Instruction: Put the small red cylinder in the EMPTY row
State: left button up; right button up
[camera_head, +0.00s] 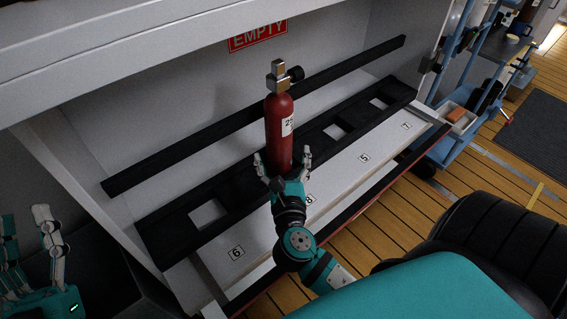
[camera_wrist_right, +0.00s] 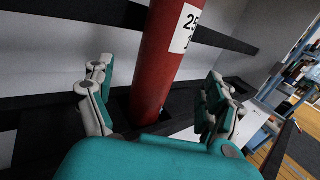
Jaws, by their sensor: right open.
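The small red cylinder (camera_head: 279,130) has a metal valve on top and a white label. It stands upright in the black slotted rack (camera_head: 237,183), below the red EMPTY sign (camera_head: 258,35). In the right wrist view the cylinder (camera_wrist_right: 157,60) rises between my fingers, its lower end at the black rack. My right gripper (camera_head: 282,170) is open around the lower part of the cylinder, with gaps to both sides in the wrist view (camera_wrist_right: 155,105). My left gripper (camera_head: 47,225) is at the lower left, away from the cylinder, fingers spread apart.
Square openings (camera_head: 207,213) in the rack are vacant on both sides of the cylinder. A black bar (camera_head: 180,150) runs along the wall behind it. A white numbered ledge (camera_head: 345,170) lies in front. A blue cart (camera_head: 455,140) stands at the right.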

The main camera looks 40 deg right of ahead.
jog(key=a+r+m+t+y, duration=0.2)
jog(key=a+r+m+y, duration=0.1)
jog(key=a+m+y, duration=0.35)
jog(key=a+r+m+t+y, duration=0.1)
jog(key=a+r+m+y, duration=0.35)
jog(key=a+m, duration=0.25)
jog(key=s+a+r+m+t+y, duration=0.1)
jog(key=s+r+m+t+y, duration=0.3)
jog(key=r+m, duration=0.7)
jog(key=s+m+t, duration=0.1)
jog(key=m, duration=0.2)
jog(key=shift+a+r, duration=0.2)
jog(key=shift+r, duration=0.05)
jog(key=shift+w, duration=0.1)
